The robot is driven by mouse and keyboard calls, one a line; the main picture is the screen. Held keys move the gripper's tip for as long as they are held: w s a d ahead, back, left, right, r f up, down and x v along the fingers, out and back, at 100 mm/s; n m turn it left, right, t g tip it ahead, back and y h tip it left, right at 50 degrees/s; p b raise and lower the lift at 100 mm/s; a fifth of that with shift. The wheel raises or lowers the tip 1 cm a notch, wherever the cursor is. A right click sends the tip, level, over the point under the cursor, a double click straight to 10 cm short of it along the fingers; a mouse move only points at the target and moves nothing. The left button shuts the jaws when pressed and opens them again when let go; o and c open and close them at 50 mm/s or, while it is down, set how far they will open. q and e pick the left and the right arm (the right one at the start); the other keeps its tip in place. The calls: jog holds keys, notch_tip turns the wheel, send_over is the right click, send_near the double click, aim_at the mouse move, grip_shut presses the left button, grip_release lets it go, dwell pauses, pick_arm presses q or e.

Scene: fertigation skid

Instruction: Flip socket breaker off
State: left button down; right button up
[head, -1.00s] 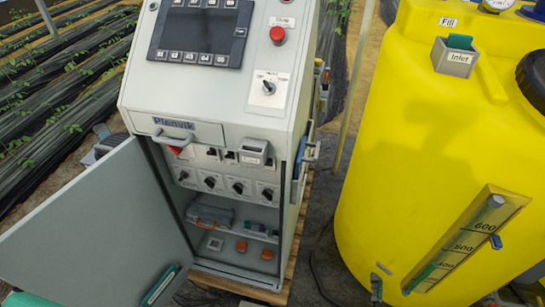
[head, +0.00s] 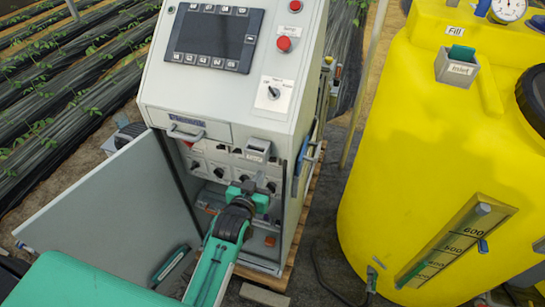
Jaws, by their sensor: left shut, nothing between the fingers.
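The grey control cabinet (head: 232,100) stands with its lower door (head: 115,215) swung open to the left. Inside, a top row of small breakers or switches (head: 220,150) sits under the drawer front. Which of them is the socket breaker is too small to tell. Below it is a row of black rotary knobs (head: 219,172); its right part is partly hidden by my gripper. My left gripper (head: 249,186) is shut and empty, in front of the open compartment at the height just below the knobs. Contact with the panel cannot be told. My right gripper is not in view.
A grey box (head: 258,149) juts from the cabinet front at upper right of the opening. The yellow tank (head: 400,150) stands to the right. The door limits room on the left.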

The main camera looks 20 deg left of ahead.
aim_at(273, 158)
pick_arm(q)
jog(key=shift+w, duration=0.1)
jog(key=w+f+p, duration=0.2)
jog(key=w+p, duration=0.1)
jog(key=w, duration=0.6)
jog(key=shift+w+d, duration=0.15)
jog(key=shift+w, duration=0.2)
dwell(0.3)
